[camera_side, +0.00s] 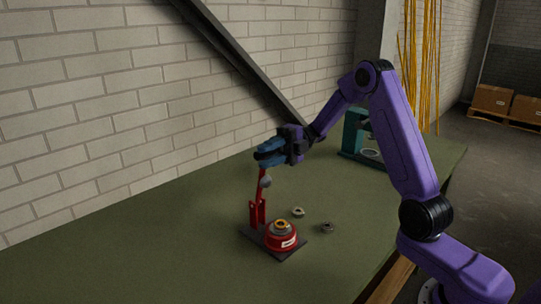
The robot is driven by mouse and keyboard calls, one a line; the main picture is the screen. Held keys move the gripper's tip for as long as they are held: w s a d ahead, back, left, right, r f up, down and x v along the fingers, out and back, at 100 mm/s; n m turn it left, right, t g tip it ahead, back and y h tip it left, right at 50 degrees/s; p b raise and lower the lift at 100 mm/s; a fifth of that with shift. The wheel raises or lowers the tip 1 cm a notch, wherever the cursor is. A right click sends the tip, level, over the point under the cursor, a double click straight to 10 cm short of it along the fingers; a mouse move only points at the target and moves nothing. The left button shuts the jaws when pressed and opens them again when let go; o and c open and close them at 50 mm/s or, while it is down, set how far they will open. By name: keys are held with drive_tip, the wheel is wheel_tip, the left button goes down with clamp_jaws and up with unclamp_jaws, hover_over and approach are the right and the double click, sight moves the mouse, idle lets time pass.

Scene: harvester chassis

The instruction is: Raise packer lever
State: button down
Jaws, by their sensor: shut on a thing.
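The packer (281,239) is a red device with a round red body on a dark base plate, standing on the green table. Its red lever (262,186) stands nearly upright at the left of the body, with a grey ball-like part just below my gripper. My gripper (262,157), with blue fingers, is at the top of the lever and shut on it. The fingers hide the lever's upper end. A yellowish ring part sits on top of the round body.
Two small ring parts (298,212) and (327,227) lie on the green table (130,250) right of the packer. A teal press-like machine (352,132) stands behind at the right. A brick wall (100,110) runs behind. The table's left side is clear.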

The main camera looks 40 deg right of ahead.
drive_tip(key=shift+w+t, duration=0.5)
drive_tip(key=shift+w, duration=0.05)
drive_tip(key=c, duration=1)
unclamp_jaws()
drive_tip(key=shift+f, duration=0.1)
drive_tip(key=shift+o, duration=0.2)
drive_tip(key=d+g, duration=0.1)
drive_tip(key=d, duration=1.6)
drive_tip(key=shift+s+d, duration=0.15)
drive_tip(key=shift+s, duration=0.05)
